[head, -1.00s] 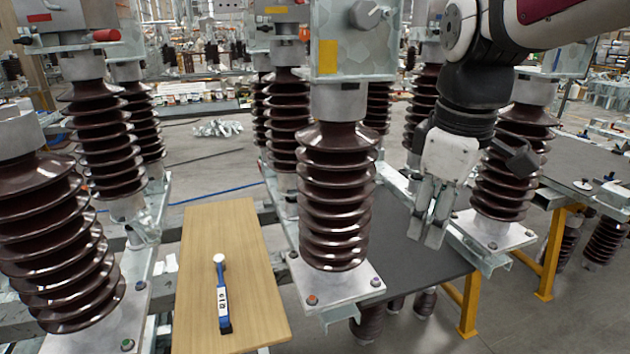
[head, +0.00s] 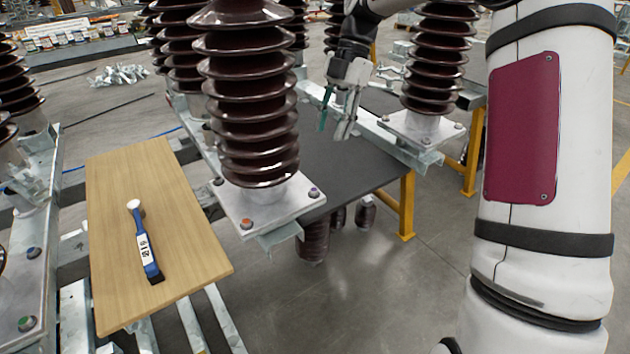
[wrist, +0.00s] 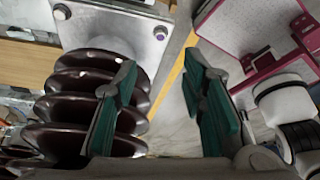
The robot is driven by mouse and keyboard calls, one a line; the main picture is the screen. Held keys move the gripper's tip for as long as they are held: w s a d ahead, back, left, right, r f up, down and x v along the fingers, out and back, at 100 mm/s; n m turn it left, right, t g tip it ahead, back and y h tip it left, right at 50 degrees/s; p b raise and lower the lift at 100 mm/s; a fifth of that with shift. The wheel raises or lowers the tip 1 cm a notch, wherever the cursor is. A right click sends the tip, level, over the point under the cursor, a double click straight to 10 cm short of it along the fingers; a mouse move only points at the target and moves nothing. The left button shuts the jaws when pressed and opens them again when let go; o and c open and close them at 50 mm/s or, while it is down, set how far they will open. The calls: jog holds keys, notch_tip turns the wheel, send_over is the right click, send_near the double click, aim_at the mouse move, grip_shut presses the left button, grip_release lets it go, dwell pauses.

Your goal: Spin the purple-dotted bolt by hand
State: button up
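The purple-dotted bolt (head: 314,191) sits at the right corner of the square base plate (head: 275,212) under the middle brown ribbed insulator (head: 250,100). In the wrist view a bolt with a purplish mark (wrist: 160,33) shows near the plate's corner, beyond the fingertips. My gripper (head: 335,120) is behind and to the right of that insulator, above the dark table and apart from the bolt. Its green-padded fingers are spread, with nothing between them in the wrist view (wrist: 160,88).
An orange-dotted bolt (head: 246,223) is on the same plate's front corner. A wooden board (head: 115,240) holds a blue-handled tool (head: 145,245) at left. Another insulator (head: 436,60) stands at right. The grey floor at front centre is open.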

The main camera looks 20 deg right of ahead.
aim_at(314, 190)
jog(key=b+x, duration=0.1)
jog(key=x, duration=1.2)
jog(key=shift+s+f, duration=0.15)
grip_shut()
